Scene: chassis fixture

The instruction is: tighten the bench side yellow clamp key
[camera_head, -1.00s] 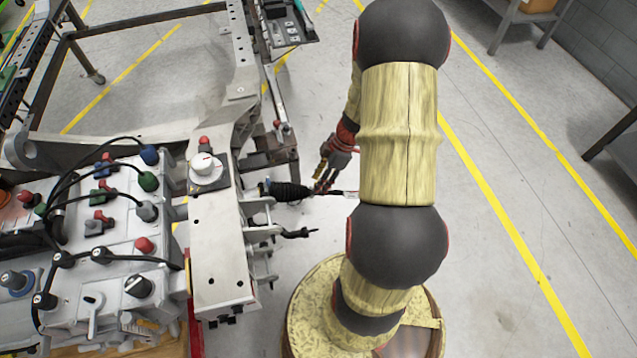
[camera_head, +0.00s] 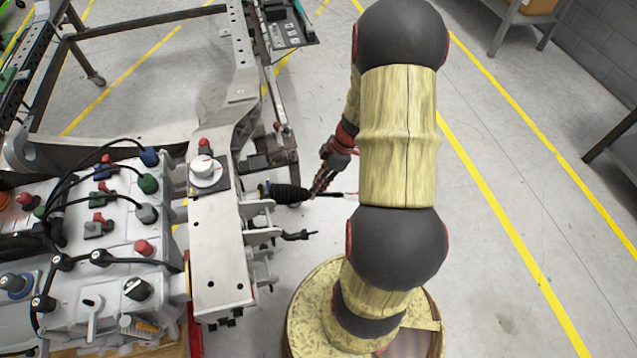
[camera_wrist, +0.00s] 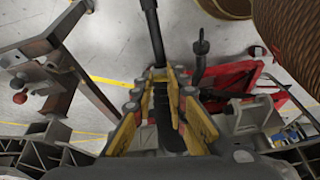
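My gripper (camera_head: 321,182) is at the outer end of a black ribbed boot (camera_head: 288,193), which sticks out to the right of the chassis. In the wrist view my gripper's yellow-and-grey fingers (camera_wrist: 166,80) lie on both sides of the dark ribbed boot (camera_wrist: 165,112) and come close together near its thin rod (camera_wrist: 152,30). I cannot tell whether they touch or grip it. I cannot make out a yellow clamp key apart from the yellow finger parts; it may be hidden between them.
The chassis rail (camera_head: 220,245) with a white dial (camera_head: 204,168) stands left of my gripper. A dark hooked rod (camera_head: 297,235) sticks out nearer the base. A red part (camera_wrist: 245,85) lies to the right in the wrist view. Open floor (camera_head: 500,200) lies right of my arm.

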